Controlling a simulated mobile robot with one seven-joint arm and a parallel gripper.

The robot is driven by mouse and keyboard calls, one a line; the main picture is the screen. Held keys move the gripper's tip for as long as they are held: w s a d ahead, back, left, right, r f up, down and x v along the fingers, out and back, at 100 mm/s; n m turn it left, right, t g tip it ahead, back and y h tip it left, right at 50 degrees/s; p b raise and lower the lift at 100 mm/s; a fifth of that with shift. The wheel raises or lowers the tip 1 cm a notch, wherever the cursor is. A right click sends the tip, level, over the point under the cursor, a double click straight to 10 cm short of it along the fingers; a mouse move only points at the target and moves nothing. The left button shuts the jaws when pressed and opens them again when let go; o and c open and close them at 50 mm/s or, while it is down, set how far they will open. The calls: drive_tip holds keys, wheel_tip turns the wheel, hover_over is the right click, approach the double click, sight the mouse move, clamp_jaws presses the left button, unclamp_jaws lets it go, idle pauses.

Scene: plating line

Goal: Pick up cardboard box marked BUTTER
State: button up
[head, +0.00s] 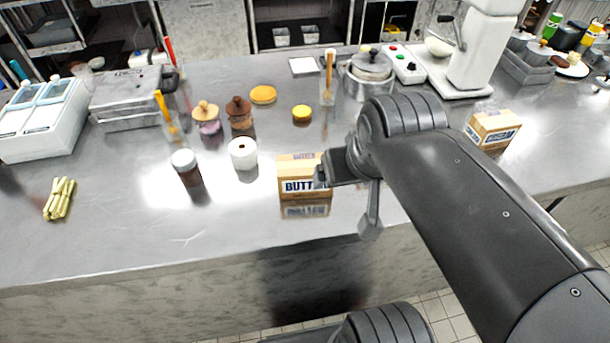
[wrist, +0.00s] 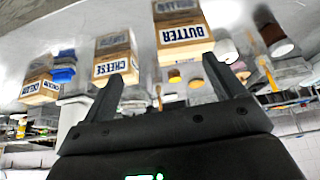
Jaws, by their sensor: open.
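The cardboard box marked BUTTER (head: 294,186) stands on the steel counter near its front edge, its blue label facing forward. In the wrist view the BUTTER box (wrist: 184,34) appears beyond the fingers, towards the top and a little right of centre. My gripper (head: 322,172) overlaps the box's right side in the head view and hides part of the label. In the wrist view my gripper (wrist: 162,82) has its two fingers spread apart with nothing held between them. The box looks apart from the fingers there.
A box marked CHEESE (wrist: 113,68) shows beside the BUTTER box in the wrist view. In the head view, a white jar (head: 243,154) and a dark jar with a pale lid (head: 187,168) stand left of the BUTTER box. The counter (head: 225,225) is clear in front.

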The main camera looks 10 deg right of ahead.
drive_tip(key=w+a+f+n+g, duration=0.1)
drive_tip(key=w+a+n+g, duration=0.15)
drive_tip(key=w+n, duration=0.6)
drive_tip(key=n+g, duration=0.3)
drive_tip(key=n, duration=0.5)
hover_over(305, 164)
drive_tip(key=f, duration=0.3)
drive_tip(key=shift+s+d+f, duration=0.1)
drive_tip(key=shift+s+f, duration=0.2)
drive_tip(key=shift+f, duration=0.05)
drive_tip(key=f, duration=1)
drive_tip(key=shift+w+f, duration=0.3)
drive_tip(key=shift+f, duration=0.1)
drive_tip(key=c, duration=1.5)
drive_tip(key=shift+o, duration=0.2)
drive_tip(key=shift+r, duration=0.1)
